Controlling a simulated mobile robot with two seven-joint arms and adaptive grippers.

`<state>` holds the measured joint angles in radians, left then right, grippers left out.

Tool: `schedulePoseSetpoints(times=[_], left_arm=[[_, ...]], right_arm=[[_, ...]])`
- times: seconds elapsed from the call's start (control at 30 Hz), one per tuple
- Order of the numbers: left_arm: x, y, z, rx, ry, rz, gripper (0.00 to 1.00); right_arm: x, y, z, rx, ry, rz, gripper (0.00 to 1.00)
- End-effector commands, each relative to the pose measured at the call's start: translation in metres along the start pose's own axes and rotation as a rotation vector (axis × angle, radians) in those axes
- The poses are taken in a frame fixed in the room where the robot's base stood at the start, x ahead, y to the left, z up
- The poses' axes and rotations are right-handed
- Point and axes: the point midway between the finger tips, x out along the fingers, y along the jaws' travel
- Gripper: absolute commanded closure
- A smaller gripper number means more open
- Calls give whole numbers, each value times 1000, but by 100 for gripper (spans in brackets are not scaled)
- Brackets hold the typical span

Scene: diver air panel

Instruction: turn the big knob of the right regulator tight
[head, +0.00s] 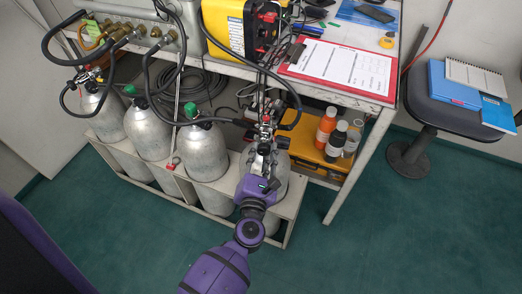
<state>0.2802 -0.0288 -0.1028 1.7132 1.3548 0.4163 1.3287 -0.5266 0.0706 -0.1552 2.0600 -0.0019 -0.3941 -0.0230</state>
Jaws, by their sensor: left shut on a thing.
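The right regulator (267,123) sits on top of the rightmost grey cylinder (282,185), below the table's front edge, with dark hoses running up from it. My left gripper (264,150) reaches up from the bottom middle to the front of this regulator. It is shut at the place of the big knob, and the knob itself is hidden by the fingers. How far the knob is turned does not show. The left regulator (86,76) is on the leftmost cylinder (103,115), well away from the gripper. My right gripper is not in view.
Two cylinders with green caps (190,110) stand between, in a low rack (293,203). Black hoses loop near the gripper. A yellow case (308,150) and several bottles (326,125) are on the lower shelf. A stool (445,108) stands right. The green floor in front is free.

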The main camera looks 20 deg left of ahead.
Motion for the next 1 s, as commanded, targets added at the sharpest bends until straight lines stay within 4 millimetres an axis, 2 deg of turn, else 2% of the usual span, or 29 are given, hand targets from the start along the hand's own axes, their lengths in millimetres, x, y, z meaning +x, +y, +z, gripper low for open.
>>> schedulePoseSetpoints(times=[0.2,0.23,0.33,0.6,0.73,0.87,1.0], left_arm=[[1,2,0,0,-1,7,99],[1,3,0,0,-1,7,72],[1,2,0,0,-1,7,61],[0,1,0,-2,-1,3,61],[-8,0,-1,-2,0,2,61],[-30,1,-1,-1,1,1,61],[-61,1,-2,-1,2,2,61]], right_arm=[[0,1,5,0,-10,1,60],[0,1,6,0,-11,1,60],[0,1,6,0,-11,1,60],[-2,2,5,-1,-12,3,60],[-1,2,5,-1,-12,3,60],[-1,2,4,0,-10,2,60],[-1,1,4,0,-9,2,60]])
